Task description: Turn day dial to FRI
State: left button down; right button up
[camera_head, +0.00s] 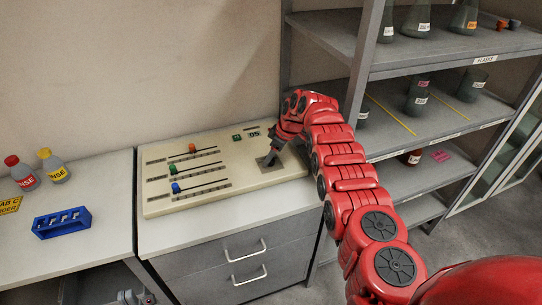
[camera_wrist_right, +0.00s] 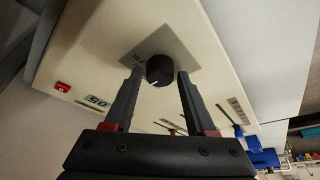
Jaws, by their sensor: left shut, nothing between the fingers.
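The day dial is a black round knob (camera_wrist_right: 160,70) with a white pointer mark, on a grey square plate (camera_wrist_right: 178,50) of the cream panel. My right gripper (camera_wrist_right: 160,74) is open, with one finger on each side of the knob and small gaps showing.
The cream panel (camera_head: 160,207) has red, green and blue sliders and a small display. It stands on a grey drawer cabinet (camera_head: 215,262). Bottles and a blue rack (camera_head: 62,223) are on the left counter. Shelves with glassware (camera_head: 440,58) stand at right.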

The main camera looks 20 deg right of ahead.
grip_shut()
